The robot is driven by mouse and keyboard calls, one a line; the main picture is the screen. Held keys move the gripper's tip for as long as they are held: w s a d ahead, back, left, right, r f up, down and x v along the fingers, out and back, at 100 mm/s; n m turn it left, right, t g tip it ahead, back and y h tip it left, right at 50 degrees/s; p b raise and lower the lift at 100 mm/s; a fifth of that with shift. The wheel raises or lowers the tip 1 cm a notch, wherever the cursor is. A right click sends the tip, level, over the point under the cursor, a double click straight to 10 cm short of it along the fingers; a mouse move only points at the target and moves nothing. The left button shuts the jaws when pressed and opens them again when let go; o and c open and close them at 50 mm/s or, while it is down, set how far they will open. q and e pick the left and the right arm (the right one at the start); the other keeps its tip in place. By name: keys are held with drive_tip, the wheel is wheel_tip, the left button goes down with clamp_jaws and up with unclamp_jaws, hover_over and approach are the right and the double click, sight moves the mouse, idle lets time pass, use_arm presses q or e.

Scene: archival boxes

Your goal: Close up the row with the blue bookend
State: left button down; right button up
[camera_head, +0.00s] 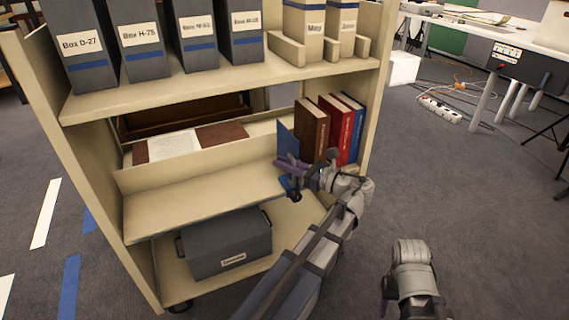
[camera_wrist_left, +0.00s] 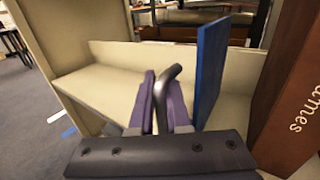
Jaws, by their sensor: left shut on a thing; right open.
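The blue bookend (camera_head: 287,143) stands upright on the middle shelf, to the left of a row of books. In the left wrist view its blue plate (camera_wrist_left: 210,70) shows upright, with a gap between it and the brown book (camera_wrist_left: 292,95). My left gripper (camera_head: 292,170) is at the bookend, its purple fingers (camera_wrist_left: 165,100) shut around a dark curved handle. The handle's join to the plate is hidden. The row holds the brown book (camera_head: 312,128), red books (camera_head: 335,125) and a blue book (camera_head: 353,125). My right gripper (camera_head: 388,290) is low at right, away from the shelf, open and partly hidden.
The middle shelf (camera_head: 200,205) is bare to the left of the bookend. Labelled grey boxes (camera_head: 140,50) and cream holders (camera_head: 303,30) stand on the top shelf. A grey box (camera_head: 225,243) sits on the bottom shelf. Papers (camera_head: 173,146) lie behind the low divider.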

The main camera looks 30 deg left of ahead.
use_arm(q)
drive_tip(key=w+d, duration=0.4)
drive_tip(key=w, duration=0.1)
drive_tip(key=shift+w+d, duration=0.1)
drive_tip(key=shift+w, duration=0.15)
drive_tip(key=shift+s, duration=0.1)
drive_tip(key=c, duration=1.2)
unclamp_jaws()
drive_tip(key=shift+o, duration=0.2)
drive_tip(key=d, duration=0.7)
drive_tip(key=shift+s+d, duration=0.25)
drive_tip(key=shift+d, duration=0.15)
drive_tip(key=shift+c, duration=0.4)
